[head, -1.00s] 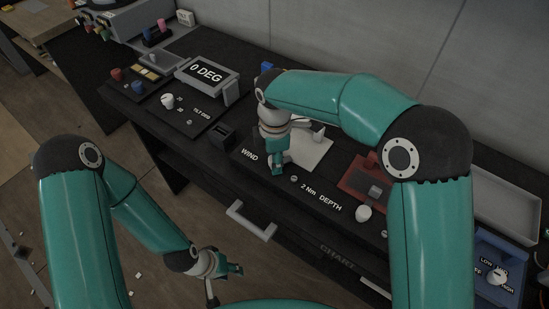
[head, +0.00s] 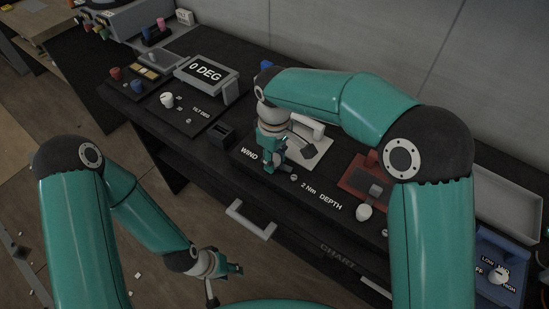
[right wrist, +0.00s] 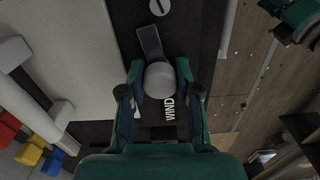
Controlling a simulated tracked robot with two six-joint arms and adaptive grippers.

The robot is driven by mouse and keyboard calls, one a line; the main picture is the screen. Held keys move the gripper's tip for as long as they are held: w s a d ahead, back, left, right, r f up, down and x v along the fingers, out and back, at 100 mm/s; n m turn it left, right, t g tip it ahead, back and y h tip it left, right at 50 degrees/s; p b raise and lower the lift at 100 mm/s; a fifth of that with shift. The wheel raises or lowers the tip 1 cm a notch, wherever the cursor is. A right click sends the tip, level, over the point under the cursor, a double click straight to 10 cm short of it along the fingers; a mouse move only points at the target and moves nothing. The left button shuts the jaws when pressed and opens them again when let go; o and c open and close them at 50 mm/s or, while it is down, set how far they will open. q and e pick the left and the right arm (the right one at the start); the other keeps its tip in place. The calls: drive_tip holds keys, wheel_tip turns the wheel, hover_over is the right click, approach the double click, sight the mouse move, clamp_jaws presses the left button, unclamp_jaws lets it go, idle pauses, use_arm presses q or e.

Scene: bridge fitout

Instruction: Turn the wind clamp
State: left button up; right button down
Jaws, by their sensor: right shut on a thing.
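The wind clamp is a round, pale grey knob (right wrist: 160,80) with a dark grey bar (right wrist: 150,42) beside it, seen in the right wrist view by the WIND lettering. My right gripper (right wrist: 160,90) has one finger on each side of the knob and is shut on it. In the head view the right gripper (head: 271,164) is over the black bench by the WIND label (head: 249,153), and it hides the clamp. My left gripper (head: 232,269) hangs low in front of the bench, away from the clamp; its jaws are too small to judge.
A white handle (head: 306,128) on a pale plate (head: 318,151) stands just behind the right gripper. A depth knob (head: 364,212) and a red unit (head: 360,178) are to the right. A display (head: 206,74) reads 0 DEG. A drawer handle (head: 250,220) juts from the bench front.

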sight(274, 156)
drive_tip(key=shift+w+r+m, duration=0.15)
drive_tip(key=shift+m, duration=0.75)
drive_tip(key=c, duration=1.2)
unclamp_jaws()
drive_tip(key=o, duration=0.4)
wheel_tip(274, 156, up, 12)
